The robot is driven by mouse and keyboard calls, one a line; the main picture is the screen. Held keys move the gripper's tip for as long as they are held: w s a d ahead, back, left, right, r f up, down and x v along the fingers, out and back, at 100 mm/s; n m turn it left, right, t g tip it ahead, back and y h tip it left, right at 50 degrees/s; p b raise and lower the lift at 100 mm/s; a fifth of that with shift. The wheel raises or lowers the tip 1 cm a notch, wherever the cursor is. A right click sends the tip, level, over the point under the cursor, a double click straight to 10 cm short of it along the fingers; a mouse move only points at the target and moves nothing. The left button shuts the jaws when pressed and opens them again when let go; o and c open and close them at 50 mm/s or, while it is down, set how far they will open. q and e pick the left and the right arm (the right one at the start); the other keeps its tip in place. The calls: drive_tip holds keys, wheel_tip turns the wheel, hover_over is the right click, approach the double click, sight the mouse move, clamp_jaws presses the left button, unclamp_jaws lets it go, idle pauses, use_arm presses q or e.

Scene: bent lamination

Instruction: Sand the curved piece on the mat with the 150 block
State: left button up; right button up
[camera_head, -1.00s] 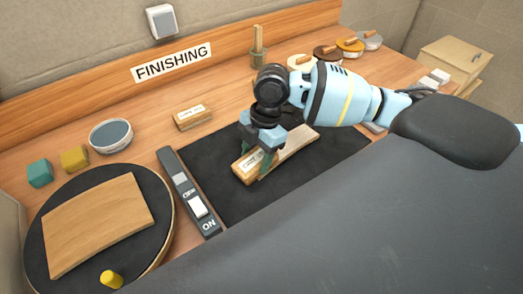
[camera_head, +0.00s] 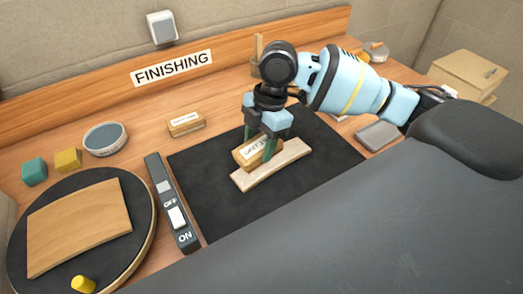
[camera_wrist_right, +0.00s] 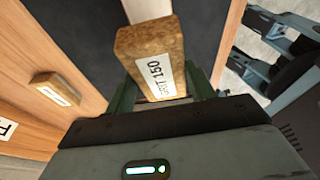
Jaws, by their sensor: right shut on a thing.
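My right gripper (camera_head: 262,148) is shut on a cork-brown sanding block (camera_head: 250,154). The block's label reads GRIT 150 in the right wrist view (camera_wrist_right: 150,62). The curved piece (camera_head: 289,161) is a pale wooden strip lying on the black mat (camera_head: 215,205). The block sits over the middle of the strip and seems to rest on it; the contact line is partly hidden by the fingers and block. The strip's end also shows beyond the block in the right wrist view (camera_wrist_right: 146,8). My left gripper is not seen in the head view.
A second labelled block (camera_head: 186,124) lies behind the mat. An ON/OFF switch bar (camera_head: 172,205) runs along the mat's left edge. Further left are a round disc table (camera_head: 146,235) bearing a curved panel (camera_head: 80,225), a round tin (camera_head: 105,138) and two small cubes.

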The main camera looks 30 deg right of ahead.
drive_tip(key=shift+v, duration=1)
drive_tip(key=shift+a+r, duration=0.1)
drive_tip(key=shift+r, duration=0.65)
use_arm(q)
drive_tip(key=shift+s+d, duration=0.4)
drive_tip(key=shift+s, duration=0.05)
use_arm(e)
drive_tip(key=shift+f, duration=0.1)
